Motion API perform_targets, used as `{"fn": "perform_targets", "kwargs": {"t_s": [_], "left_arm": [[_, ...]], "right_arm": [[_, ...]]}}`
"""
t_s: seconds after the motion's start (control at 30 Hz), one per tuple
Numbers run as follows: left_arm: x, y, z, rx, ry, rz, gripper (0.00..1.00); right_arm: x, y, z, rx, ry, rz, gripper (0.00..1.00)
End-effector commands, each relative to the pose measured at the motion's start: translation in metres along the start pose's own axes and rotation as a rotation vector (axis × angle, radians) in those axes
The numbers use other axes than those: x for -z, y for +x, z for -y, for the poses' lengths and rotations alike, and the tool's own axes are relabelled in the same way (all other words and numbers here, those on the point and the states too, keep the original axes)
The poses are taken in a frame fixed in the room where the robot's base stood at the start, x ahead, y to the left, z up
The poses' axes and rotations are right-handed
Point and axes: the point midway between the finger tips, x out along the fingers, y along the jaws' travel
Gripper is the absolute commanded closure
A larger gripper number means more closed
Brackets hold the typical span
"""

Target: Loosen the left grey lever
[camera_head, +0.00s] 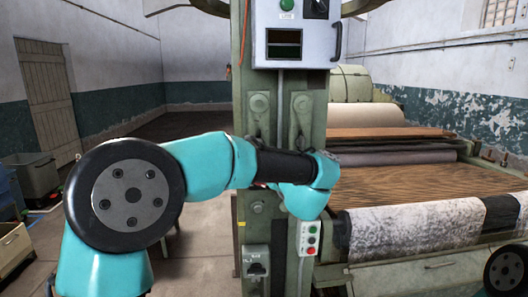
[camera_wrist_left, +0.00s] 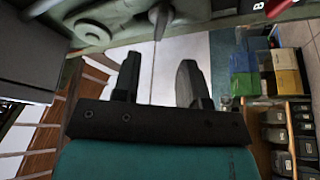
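The left grey lever (camera_head: 259,112) is mounted on the green machine column, upright beside a second grey lever (camera_head: 301,118). My left arm crosses in front of the column, hiding the lower part of the left lever. My left gripper's fingers are hidden behind the arm in the head view. In the left wrist view my left gripper (camera_wrist_left: 160,62) is open, with nothing between its fingers. A grey metal part with a narrow end (camera_wrist_left: 160,18), perhaps a lever, lies beyond the fingertips, in line with the gap. My right gripper is not in view.
A control box (camera_head: 295,35) sits above the levers. A small button box (camera_head: 308,238) is below my left wrist. Rollers and a patterned fabric sheet (camera_head: 420,228) fill the right side. Shelves with dark bins (camera_wrist_left: 276,135) show in the left wrist view.

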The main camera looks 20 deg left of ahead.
Motion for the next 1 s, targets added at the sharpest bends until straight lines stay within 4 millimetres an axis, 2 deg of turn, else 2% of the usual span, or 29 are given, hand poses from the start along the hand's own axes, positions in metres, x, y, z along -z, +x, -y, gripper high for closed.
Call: {"fn": "perform_targets", "kwargs": {"t_s": [0.3,0.5,0.67,1.0], "left_arm": [[0.000,-0.063,-0.001,-0.002,0.000,0.001,0.61],[0.000,-0.090,0.001,0.000,0.000,0.000,0.61],[0.001,-0.098,0.001,0.000,0.000,-0.002,0.61],[0.000,-0.098,0.002,-0.001,0.003,0.000,0.61]], "right_arm": [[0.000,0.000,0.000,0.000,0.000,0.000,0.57],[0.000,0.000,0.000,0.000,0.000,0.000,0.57],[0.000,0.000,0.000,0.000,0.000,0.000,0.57],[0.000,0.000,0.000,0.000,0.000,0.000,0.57]]}}
